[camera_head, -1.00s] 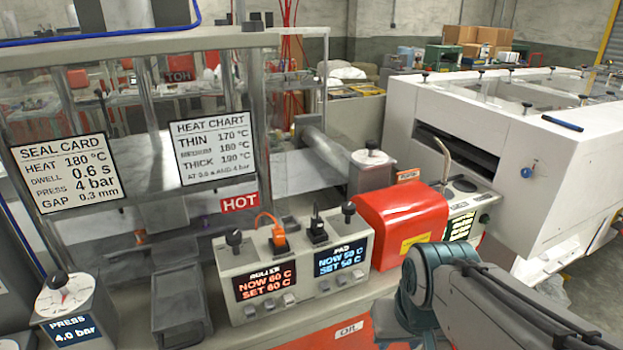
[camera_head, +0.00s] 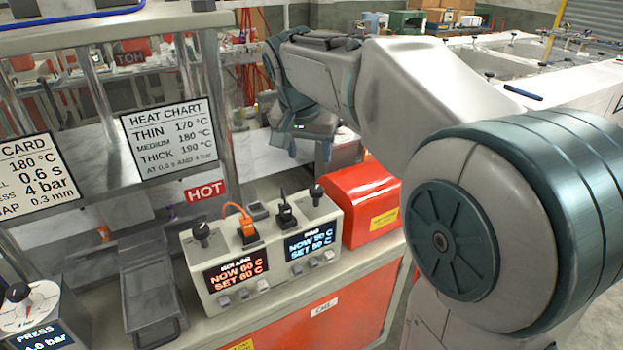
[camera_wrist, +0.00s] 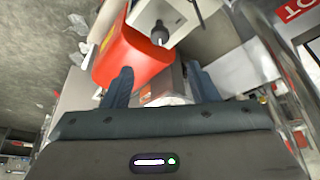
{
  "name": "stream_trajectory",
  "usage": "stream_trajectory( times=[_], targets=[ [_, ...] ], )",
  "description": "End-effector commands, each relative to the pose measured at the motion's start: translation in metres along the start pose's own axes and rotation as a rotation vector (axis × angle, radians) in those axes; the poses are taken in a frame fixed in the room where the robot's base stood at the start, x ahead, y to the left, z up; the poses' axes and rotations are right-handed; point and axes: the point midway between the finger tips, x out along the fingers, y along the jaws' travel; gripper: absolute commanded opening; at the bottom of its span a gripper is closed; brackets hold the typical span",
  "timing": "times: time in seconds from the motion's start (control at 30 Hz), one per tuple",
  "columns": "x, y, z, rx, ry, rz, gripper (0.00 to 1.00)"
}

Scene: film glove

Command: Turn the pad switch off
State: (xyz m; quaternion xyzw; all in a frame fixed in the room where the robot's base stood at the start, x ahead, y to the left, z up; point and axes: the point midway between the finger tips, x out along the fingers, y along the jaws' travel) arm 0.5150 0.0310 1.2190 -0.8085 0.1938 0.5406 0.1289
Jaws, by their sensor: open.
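The grey control box (camera_head: 268,265) stands on the bench with two lit displays. The right one is the pad display (camera_head: 310,243), reading about 50 C for now and set. Above the displays are a black knob at each end, an orange part (camera_head: 245,230) and a black switch-like part (camera_head: 286,212). The right-hand black knob (camera_head: 316,195) also shows in the wrist view (camera_wrist: 160,34). I cannot tell which part is the pad switch. My gripper (camera_head: 311,150) is open, above and behind the box. In the wrist view its fingers (camera_wrist: 161,85) are apart.
A red cover (camera_head: 362,200) stands right of the control box. The heat chart (camera_head: 170,139) and HOT sign (camera_head: 206,191) are left, by metal posts. My arm hides much of the right side.

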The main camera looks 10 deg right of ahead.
Motion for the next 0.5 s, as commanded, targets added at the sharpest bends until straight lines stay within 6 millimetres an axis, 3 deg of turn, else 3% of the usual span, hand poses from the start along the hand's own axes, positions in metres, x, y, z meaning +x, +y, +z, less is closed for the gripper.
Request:
stream_trajectory(
  times=[0.17, 0.5],
  targets=[
    [0.023, 0.001, 0.000, 0.003, -0.003, 0.003, 0.54],
    [0.095, 0.001, 0.000, 0.002, -0.004, 0.002, 0.54]
  ],
)
